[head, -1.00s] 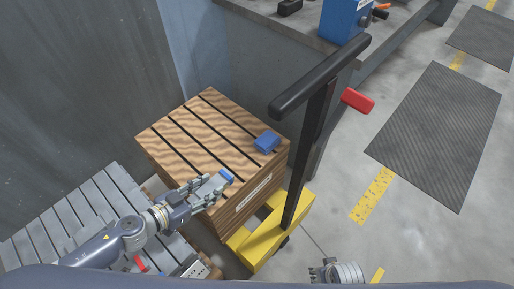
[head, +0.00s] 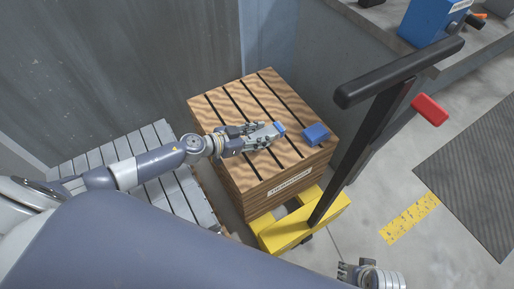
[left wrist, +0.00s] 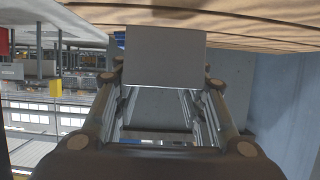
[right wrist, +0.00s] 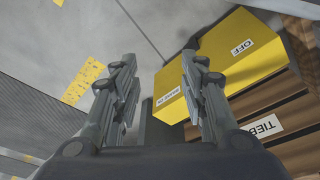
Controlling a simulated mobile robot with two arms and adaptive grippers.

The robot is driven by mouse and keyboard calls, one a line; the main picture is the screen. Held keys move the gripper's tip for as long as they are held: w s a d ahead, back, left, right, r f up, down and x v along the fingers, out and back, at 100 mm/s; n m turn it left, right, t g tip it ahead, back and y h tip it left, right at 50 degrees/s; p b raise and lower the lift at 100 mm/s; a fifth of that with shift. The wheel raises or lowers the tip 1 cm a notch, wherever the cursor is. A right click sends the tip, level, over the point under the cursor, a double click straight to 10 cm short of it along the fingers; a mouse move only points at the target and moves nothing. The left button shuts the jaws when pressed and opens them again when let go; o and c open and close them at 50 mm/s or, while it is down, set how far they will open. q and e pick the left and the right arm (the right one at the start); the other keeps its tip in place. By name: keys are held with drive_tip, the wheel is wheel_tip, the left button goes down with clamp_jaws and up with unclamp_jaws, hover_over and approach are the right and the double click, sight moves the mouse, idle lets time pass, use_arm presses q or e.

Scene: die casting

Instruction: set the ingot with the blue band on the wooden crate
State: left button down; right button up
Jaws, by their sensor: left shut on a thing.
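The wooden crate (head: 232,100) has a slatted top and stands in the middle of the head view. My right gripper (right wrist: 160,80) is open and empty, low in front of the yellow base.
A blue block (head: 316,134) lies on the crate's right part, close to the ingot. A black post with a handle (head: 400,72) rises from a yellow base (head: 290,232) beside the crate. A grey slatted platform (head: 150,137) is left. The crate's back left is clear.

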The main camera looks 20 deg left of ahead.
sight(261, 134)
use_arm(q)
drive_tip(key=w, duration=0.2)
drive_tip(key=w+b, duration=0.1)
drive_tip(key=shift+w+a+r, duration=0.15)
drive_tip(key=shift+w+a, duration=0.15)
drive_tip(key=shift+w, duration=0.05)
drive_tip(key=shift+f+b, duration=1.45)
drive_tip(key=shift+f, duration=0.35)
use_arm(e)
drive_tip(key=w+v, duration=0.1)
drive_tip(key=v, duration=0.9)
drive_tip(key=shift+r+t, duration=0.4)
drive_tip(key=shift+r, duration=0.15)
use_arm(q)
drive_tip(key=shift+f, duration=0.1)
use_arm(e)
drive_tip(key=shift+d, duration=0.1)
use_arm(q)
drive_tip(key=c, duration=1)
unclamp_jaws()
drive_tip(key=shift+s+f, duration=0.2)
